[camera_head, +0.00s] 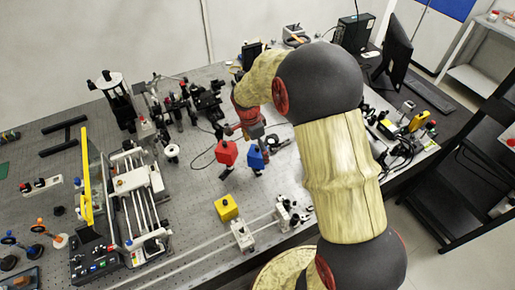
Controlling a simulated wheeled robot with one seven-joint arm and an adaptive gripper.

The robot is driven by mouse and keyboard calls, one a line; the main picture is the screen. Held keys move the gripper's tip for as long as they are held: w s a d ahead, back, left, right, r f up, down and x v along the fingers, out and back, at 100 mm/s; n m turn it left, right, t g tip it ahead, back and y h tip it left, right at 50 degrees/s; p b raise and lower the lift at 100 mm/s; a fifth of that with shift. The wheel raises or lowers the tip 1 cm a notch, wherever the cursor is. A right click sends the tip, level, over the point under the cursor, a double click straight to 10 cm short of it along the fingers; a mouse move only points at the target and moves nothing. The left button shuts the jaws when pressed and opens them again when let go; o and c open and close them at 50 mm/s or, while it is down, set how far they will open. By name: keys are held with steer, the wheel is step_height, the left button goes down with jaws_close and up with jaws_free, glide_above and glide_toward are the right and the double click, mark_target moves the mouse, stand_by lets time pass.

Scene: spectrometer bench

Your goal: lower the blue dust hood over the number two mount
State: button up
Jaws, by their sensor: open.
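The blue dust hood (255,158) is a small blue block in the middle of the bench, with dark parts showing just below it. My gripper (250,133) is open, pointing down right above and behind the blue hood. It looks very close to the hood; I cannot tell whether they touch. A similar red hood (227,153) stands just left of the blue one, also with a dark part below it. A yellow hood (227,207) sits nearer the front. No mount numbers are legible, so I cannot tell which mount is number two.
A rail with white carriages (242,236) runs along the front. A long framed stage (137,193) with an upright yellow panel (87,175) stands at left. Dark optics (180,105) crowd the back left. A monitor (395,50) stands at back right. My arm hides the right middle.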

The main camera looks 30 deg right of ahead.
step_height(320, 180, up, 12)
steer(key=a, duration=0.1)
steer(key=shift+a, duration=0.4)
steer(key=shift+f, duration=0.1)
stand_by(0.4)
steer(key=s+a+n+t+y+b, duration=0.1)
steer(key=s+a+n+b, duration=0.3)
steer(key=s+n, duration=0.5)
steer(key=s+a+n+t+b, duration=0.4)
steer(key=s+n+b, duration=0.4)
steer(key=s, duration=0.7)
steer(key=shift+s+a+r+n+t+y, duration=0.2)
steer(key=shift+a+r+n+t+y, duration=0.15)
steer(key=shift+a+n, duration=0.2)
